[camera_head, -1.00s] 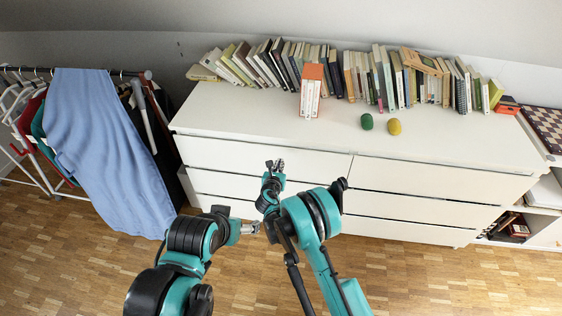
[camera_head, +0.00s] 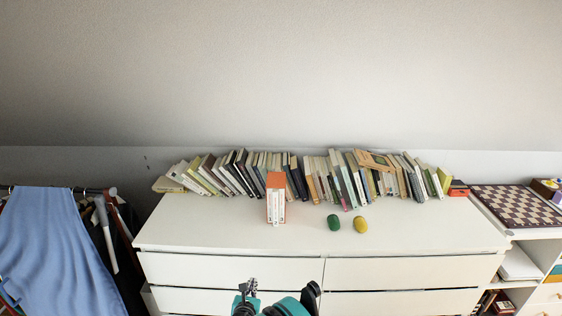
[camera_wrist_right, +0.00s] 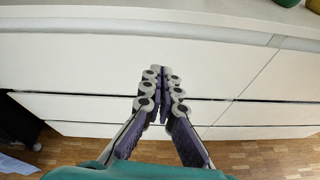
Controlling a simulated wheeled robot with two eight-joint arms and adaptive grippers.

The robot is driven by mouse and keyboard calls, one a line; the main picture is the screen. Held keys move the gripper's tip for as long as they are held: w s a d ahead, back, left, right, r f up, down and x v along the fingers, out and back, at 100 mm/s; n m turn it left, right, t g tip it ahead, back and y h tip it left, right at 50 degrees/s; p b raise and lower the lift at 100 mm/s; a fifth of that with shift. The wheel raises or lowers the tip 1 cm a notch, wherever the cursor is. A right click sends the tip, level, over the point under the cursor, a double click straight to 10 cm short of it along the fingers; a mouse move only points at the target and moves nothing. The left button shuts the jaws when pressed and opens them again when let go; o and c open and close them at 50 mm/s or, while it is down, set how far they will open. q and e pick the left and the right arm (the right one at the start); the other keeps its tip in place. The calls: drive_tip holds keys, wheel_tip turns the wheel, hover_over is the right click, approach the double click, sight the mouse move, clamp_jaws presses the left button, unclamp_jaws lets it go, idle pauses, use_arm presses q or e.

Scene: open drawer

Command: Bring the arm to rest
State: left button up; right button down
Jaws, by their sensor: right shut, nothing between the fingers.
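My right gripper (camera_head: 248,287) shows at the bottom edge of the head view, in front of the white dresser's left drawers. In the right wrist view its two grey and purple fingers (camera_wrist_right: 162,78) are together with nothing between them. Behind them in that view are the white drawer fronts (camera_wrist_right: 75,65), which look closed. The gripper appears apart from them. Part of my teal and black right arm shows beside the gripper in the head view. My left gripper is out of view.
The white dresser top (camera_head: 400,230) carries a row of books, an orange-topped book stack (camera_head: 276,205), a green object (camera_head: 334,222) and a yellow object (camera_head: 361,225). A clothes rack with a blue cloth (camera_head: 45,245) stands left. A checkered board (camera_head: 518,206) lies right.

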drive_tip(key=s+d+r+m+g+h, duration=0.15)
drive_tip(key=s+d+r+m, duration=0.25)
drive_tip(key=d+r+m, duration=0.5)
drive_tip(key=s+d+r+m+g, duration=0.3)
drive_tip(key=d+r+m, duration=0.4)
drive_tip(key=d+r, duration=0.3)
drive_tip(key=s+d+m+g+y, duration=0.1)
drive_tip(key=s+d+m, duration=0.4)
drive_tip(key=s+m, duration=0.4)
drive_tip(key=s+d+r+m+g+y, duration=0.1)
drive_tip(key=s+d+m, duration=0.4)
drive_tip(key=s+m, duration=0.4)
drive_tip(key=s, duration=0.7)
drive_tip(key=shift+d, duration=0.15)
drive_tip(key=shift+g, duration=0.25)
